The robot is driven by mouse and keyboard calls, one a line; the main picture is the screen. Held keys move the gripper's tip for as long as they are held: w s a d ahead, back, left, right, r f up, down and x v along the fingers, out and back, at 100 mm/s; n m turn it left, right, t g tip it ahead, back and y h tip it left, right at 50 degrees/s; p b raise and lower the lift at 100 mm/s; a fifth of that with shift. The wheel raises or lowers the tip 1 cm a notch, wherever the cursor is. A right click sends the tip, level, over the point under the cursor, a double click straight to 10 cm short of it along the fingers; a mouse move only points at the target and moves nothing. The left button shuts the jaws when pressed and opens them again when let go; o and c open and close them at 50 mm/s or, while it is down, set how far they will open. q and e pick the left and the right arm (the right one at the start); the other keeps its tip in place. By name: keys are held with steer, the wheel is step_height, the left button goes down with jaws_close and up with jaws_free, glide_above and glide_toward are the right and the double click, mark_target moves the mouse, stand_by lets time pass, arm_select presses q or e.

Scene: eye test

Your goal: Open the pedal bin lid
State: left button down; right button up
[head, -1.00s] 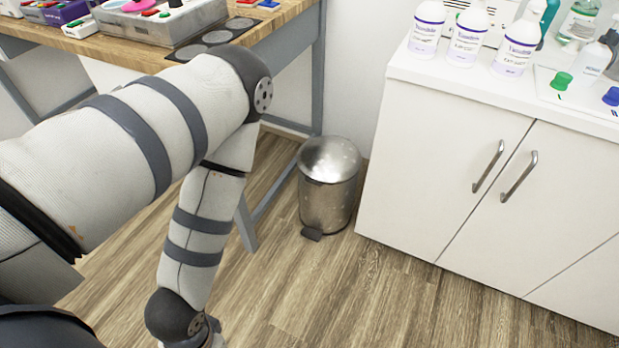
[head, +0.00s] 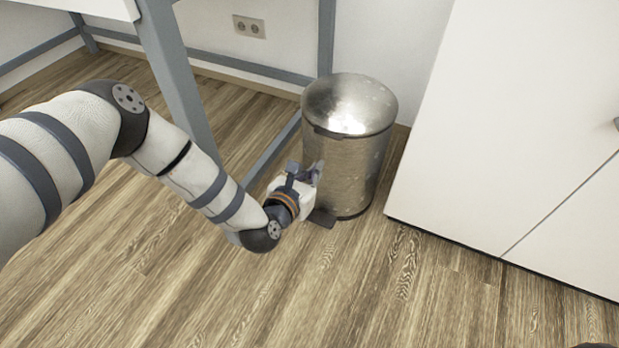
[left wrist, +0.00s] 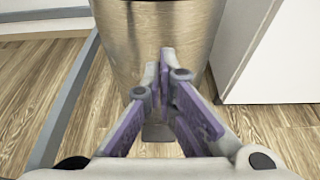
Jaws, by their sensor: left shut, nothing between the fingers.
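The pedal bin (head: 348,170) is a brushed metal cylinder standing on the wood floor, with its domed lid (head: 350,103) down. Its dark pedal (head: 322,217) sticks out at the front of the base. My left gripper (head: 318,172) is shut and empty, in front of the bin's lower body and above the pedal. I cannot tell whether the fingertips touch the bin. In the left wrist view the purple-padded fingers (left wrist: 166,62) meet in front of the bin wall (left wrist: 150,25), and the pedal (left wrist: 158,132) shows partly behind them. My right gripper is not in view.
A white cabinet (head: 520,120) stands close to the right of the bin. A grey table leg (head: 178,80) and a low grey rail (head: 272,155) are to the left. A wall socket (head: 249,27) is behind. The floor in front (head: 350,290) is clear.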

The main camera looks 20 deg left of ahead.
arm_select(q)
steer(key=b+x, duration=0.2)
steer(key=x, duration=0.3)
steer(key=shift+w+f, duration=0.15)
steer(key=shift+w, duration=0.1)
step_height(320, 180, up, 4)
steer(key=shift+s+r+p, duration=0.1)
steer(key=shift+s+p, duration=0.05)
steer(key=shift+p, duration=0.45)
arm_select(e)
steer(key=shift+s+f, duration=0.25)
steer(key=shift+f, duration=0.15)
